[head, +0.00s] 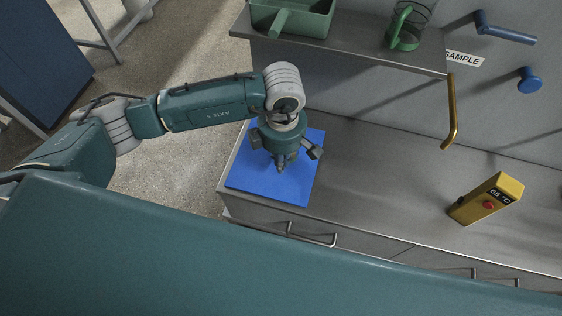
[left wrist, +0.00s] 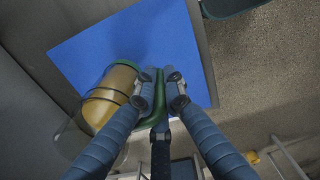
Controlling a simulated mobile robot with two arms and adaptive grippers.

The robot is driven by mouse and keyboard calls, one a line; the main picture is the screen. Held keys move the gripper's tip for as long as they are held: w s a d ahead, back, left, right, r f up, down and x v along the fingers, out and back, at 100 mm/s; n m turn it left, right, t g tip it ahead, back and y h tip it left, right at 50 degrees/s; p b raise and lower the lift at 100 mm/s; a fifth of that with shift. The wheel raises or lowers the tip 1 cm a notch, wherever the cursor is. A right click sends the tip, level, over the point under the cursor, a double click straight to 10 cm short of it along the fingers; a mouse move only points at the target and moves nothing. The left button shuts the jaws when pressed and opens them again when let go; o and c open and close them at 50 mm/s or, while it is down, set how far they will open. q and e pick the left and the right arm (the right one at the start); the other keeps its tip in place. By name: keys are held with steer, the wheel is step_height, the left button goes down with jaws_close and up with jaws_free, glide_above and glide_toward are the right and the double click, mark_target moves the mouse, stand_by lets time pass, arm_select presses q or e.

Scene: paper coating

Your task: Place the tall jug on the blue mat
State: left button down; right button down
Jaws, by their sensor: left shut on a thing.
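The blue mat (head: 245,178) lies at the left end of the grey counter. My left gripper (head: 284,158) is over the mat and points down. In the left wrist view, its fingers (left wrist: 162,88) are shut on the green handle of a clear jug (left wrist: 112,92) with yellow contents. The jug is over the mat (left wrist: 90,50) near its edge; I cannot tell whether it touches the mat. In the head view the held jug is hidden by my gripper. My right gripper is not in view.
A shelf (head: 350,53) above the counter holds a green tray (head: 305,22) and another clear jug with a green handle (head: 404,32). A yellow device reading 65 °C (head: 487,198) stands on the right. The counter middle is bare. Drawers with handles are below.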

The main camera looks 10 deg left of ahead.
arm_select(q)
step_height(320, 180, down, 2)
steer(key=shift+f+p, duration=0.1)
steer(key=shift+p, duration=0.2)
steer(key=shift+f+b, duration=0.2)
steer(key=shift+b, duration=0.15)
steer(key=c, duration=1.8)
jaws_free()
steer(key=shift+c, duration=0.2)
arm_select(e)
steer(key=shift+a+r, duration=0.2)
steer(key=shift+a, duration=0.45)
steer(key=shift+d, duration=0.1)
